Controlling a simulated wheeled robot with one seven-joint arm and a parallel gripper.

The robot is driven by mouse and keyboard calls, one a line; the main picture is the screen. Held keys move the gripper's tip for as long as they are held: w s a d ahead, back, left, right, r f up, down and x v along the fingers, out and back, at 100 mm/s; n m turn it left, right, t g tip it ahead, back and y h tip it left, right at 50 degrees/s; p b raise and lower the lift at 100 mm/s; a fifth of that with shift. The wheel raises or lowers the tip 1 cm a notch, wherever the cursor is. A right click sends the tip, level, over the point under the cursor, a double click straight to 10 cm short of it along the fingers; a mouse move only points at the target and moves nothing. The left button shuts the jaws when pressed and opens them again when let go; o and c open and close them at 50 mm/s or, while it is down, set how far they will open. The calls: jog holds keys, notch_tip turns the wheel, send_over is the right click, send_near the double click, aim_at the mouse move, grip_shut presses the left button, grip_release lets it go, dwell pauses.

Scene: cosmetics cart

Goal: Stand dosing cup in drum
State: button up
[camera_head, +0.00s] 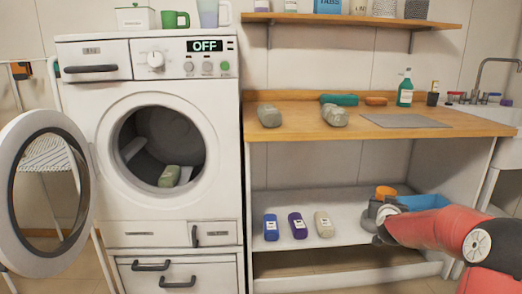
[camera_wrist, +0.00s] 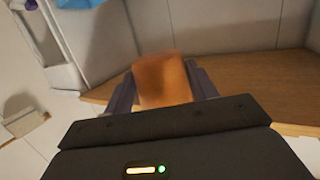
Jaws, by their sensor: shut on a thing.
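The washer drum (camera_head: 160,135) is dark inside; its round door (camera_head: 42,185) stands wide open to the left. A grey-green bundle (camera_head: 169,176) lies low in the drum, with pale paddles beside it. My gripper (camera_head: 381,207) is at the right, in front of the lower shelf under the counter. It is shut on an orange cup, which shows just above it in the head view (camera_head: 386,191). In the wrist view the orange cup (camera_wrist: 163,82) sits between the two dark fingers of my gripper (camera_wrist: 162,88). Its opening cannot be made out.
Blue, purple and beige bottles (camera_head: 297,224) stand on the lower shelf (camera_head: 345,205); a blue bin (camera_head: 424,201) is behind my arm. The wooden counter (camera_head: 290,98) bears two grey-green bundles, a teal roll, an orange-brown item and a green bottle (camera_head: 405,90). Open floor lies before the washer.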

jog(key=a+f, duration=0.2)
jog(key=a, duration=0.2)
jog(key=s+a+f+n+y, duration=0.1)
jog(key=a+f, duration=0.1)
jog(key=a, duration=0.2)
jog(key=s+a+f+y, duration=0.1)
jog(key=a+f, duration=0.1)
jog(key=a, duration=0.3)
jog(key=shift+s+f+n, duration=0.25)
jog(key=shift+f+n, duration=0.05)
jog(key=s+a+f+n+t+y, duration=0.1)
jog(key=s+a+y, duration=0.15)
jog(key=a, duration=0.35)
jog(key=s+a+f+n+y, duration=0.1)
jog(key=s+a+f+n, duration=0.15)
jog(key=a, duration=0.35)
jog(key=shift+m, duration=0.45)
jog(key=s+f, duration=0.2)
jog(key=f, duration=0.2)
jog(key=s+f, duration=0.3)
jog(key=f, duration=0.1)
jog(key=s+f, duration=0.2)
jog(key=f, duration=0.2)
jog(key=shift+s+d+f, duration=0.15)
jog(key=shift+d+f, duration=0.1)
jog(key=shift+f, duration=0.1)
